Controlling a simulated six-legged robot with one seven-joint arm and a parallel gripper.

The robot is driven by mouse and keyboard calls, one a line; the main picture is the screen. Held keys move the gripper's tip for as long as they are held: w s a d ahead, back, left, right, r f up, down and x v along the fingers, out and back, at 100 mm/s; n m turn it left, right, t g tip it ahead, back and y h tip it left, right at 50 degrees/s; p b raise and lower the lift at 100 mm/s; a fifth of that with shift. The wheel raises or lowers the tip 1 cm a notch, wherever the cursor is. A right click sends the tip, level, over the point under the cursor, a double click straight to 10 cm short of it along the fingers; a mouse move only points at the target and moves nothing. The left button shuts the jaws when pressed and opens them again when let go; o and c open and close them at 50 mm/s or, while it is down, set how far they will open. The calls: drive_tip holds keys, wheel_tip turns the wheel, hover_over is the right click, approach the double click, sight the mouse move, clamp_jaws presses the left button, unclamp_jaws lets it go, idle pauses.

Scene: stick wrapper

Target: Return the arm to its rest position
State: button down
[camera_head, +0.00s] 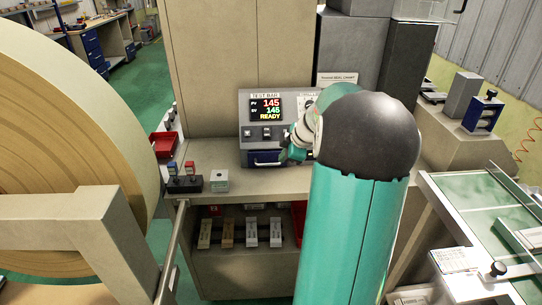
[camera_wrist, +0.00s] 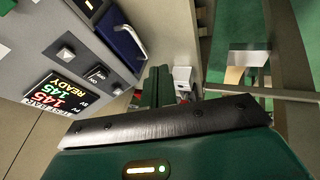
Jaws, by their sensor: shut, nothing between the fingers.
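My arm is teal with a black elbow cap and fills the centre right of the head view. My gripper (camera_head: 287,154) is in front of the grey test bar unit (camera_head: 247,105), partly hidden by the arm. In the wrist view my gripper (camera_wrist: 158,76) shows its green fingers together, with nothing between them. The unit's display (camera_head: 266,109) reads 145, 145 and READY. Its blue drawer front (camera_head: 262,158) is below the switches, close to my gripper; the wrist view shows the drawer with a pale handle (camera_wrist: 133,40). I cannot tell if they touch.
A large tan roll (camera_head: 70,150) on a frame stands at the left. A black block with small red and blue items (camera_head: 185,184) and a small pale box (camera_head: 219,180) stand on the bench. Several sticks stand on the shelf below. A green-topped table (camera_head: 490,215) is at the right.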

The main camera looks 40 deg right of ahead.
drive_tip(key=shift+r, duration=0.1)
drive_tip(key=s+a+r+m+g, duration=0.15)
drive_tip(key=a+r, duration=0.25)
drive_tip(key=a, duration=0.8)
drive_tip(key=s+a+r+m, duration=0.15)
drive_tip(key=a+r, duration=0.25)
drive_tip(key=a, duration=0.8)
drive_tip(key=s+a+m, duration=0.6)
drive_tip(key=s+a, duration=0.7)
drive_tip(key=a, duration=0.2)
drive_tip(key=shift+s+a, duration=0.3)
drive_tip(key=shift+s, duration=0.1)
